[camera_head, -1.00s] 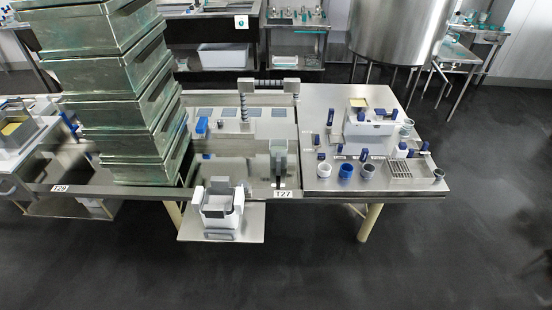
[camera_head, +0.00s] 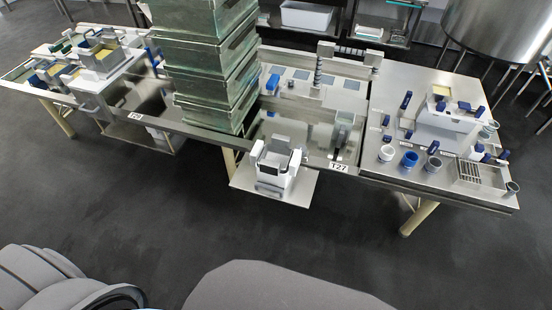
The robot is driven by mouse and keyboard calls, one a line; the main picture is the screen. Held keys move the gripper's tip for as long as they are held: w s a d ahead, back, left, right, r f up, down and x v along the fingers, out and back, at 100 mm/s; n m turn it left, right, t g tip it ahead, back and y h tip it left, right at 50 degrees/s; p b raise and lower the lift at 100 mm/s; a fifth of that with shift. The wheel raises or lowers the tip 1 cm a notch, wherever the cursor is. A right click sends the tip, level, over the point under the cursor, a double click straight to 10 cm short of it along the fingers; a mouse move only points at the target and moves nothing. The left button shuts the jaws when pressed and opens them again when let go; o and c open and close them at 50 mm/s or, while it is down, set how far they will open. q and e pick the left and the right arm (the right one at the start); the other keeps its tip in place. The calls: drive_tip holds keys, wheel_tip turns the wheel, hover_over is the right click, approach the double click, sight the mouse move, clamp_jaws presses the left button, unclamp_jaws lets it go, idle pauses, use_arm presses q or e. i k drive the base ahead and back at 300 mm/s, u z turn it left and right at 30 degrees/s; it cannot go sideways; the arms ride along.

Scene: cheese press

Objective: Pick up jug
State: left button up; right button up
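A grey-green upright vessel (camera_head: 343,131) stands in the steel basin (camera_head: 300,137) behind the T27 label. It may be the jug, but it is too small to be sure. A white cup (camera_head: 387,153), a blue cup (camera_head: 409,159) and a grey cup (camera_head: 433,164) stand in a row on the steel table to its right. Neither of my grippers is in view. Grey parts of my own body show along the bottom edge, well short of the tables.
A tall stack of green-grey metal bins (camera_head: 207,65) stands left of the basin. A white device (camera_head: 273,172) sits on a low shelf in front. The steel worktop (camera_head: 470,100) at right holds small blue-handled items. The dark floor (camera_head: 140,215) in front is clear.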

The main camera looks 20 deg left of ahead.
sight(342, 131)
drive_tip(key=k, duration=0.45)
drive_tip(key=u, duration=1.05)
drive_tip(key=i, duration=1.05)
drive_tip(key=u, duration=0.1)
